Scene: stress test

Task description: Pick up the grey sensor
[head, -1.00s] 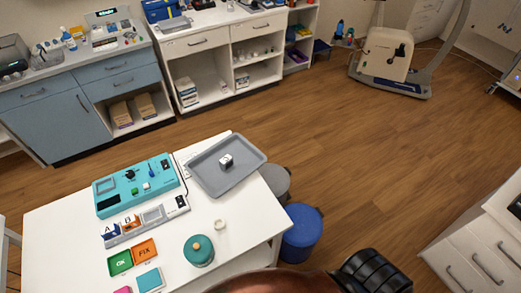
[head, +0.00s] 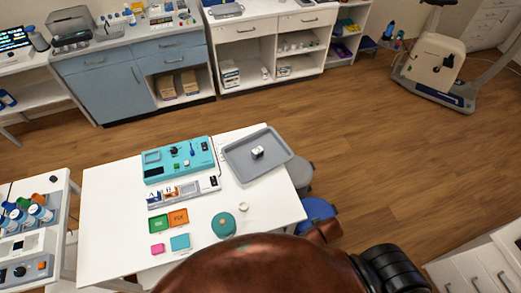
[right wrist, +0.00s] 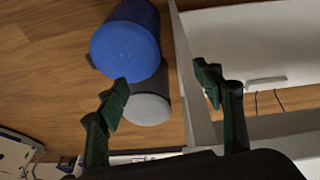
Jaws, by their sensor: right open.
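A small white-and-dark block (head: 257,152) sits on the grey tray (head: 240,168) at the table's back right in the head view. I cannot tell whether it is the grey sensor. No other thing is clearly the sensor. A teal device (head: 179,159) with small parts on top stands left of the tray. My right gripper (right wrist: 163,90) is open and empty in the right wrist view, with a blue bin (right wrist: 125,48) and a white table side beyond its fingers. My left gripper is not in view.
The white table (head: 105,215) also holds a strip device (head: 184,190), green and orange bins (head: 158,224), pink and teal blocks, a round teal pot (head: 223,224) and a small white ring. Bins stand right of the table. A side cart (head: 62,205) with bottles is at left. Open floor lies behind.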

